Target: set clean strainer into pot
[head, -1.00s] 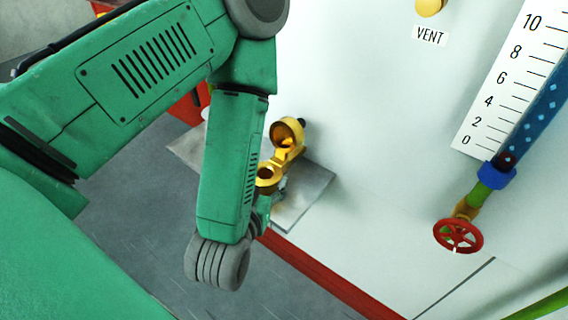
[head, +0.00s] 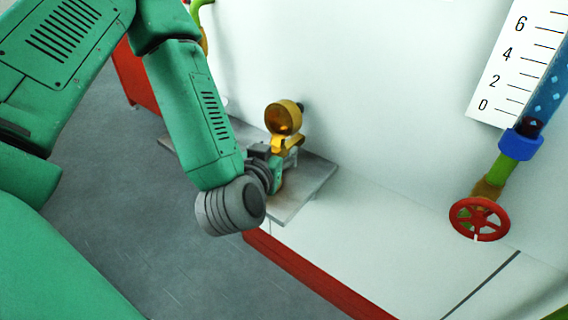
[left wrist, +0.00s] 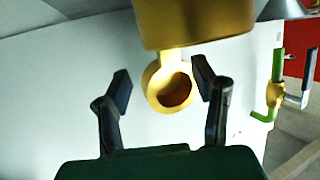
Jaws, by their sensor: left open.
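A yellow fitting stands on the grey shelf by the white wall. Its round upper cup (head: 284,117) faces outward and is dark inside; its lower part is mostly hidden by my left gripper (head: 274,160). In the left wrist view, a large yellow body (left wrist: 195,22) is at the top and a yellow ring (left wrist: 153,98) with a dark opening is below it. The open fingers of my left gripper (left wrist: 163,82) show on either side of the ring; I cannot tell if they touch it. Which part is the pot is unclear, and I cannot make out a separate strainer. My right gripper is out of view.
A red handwheel (head: 479,219) on a pipe and a numbered scale (head: 510,70) are at the right. Grey floor lies at the left.

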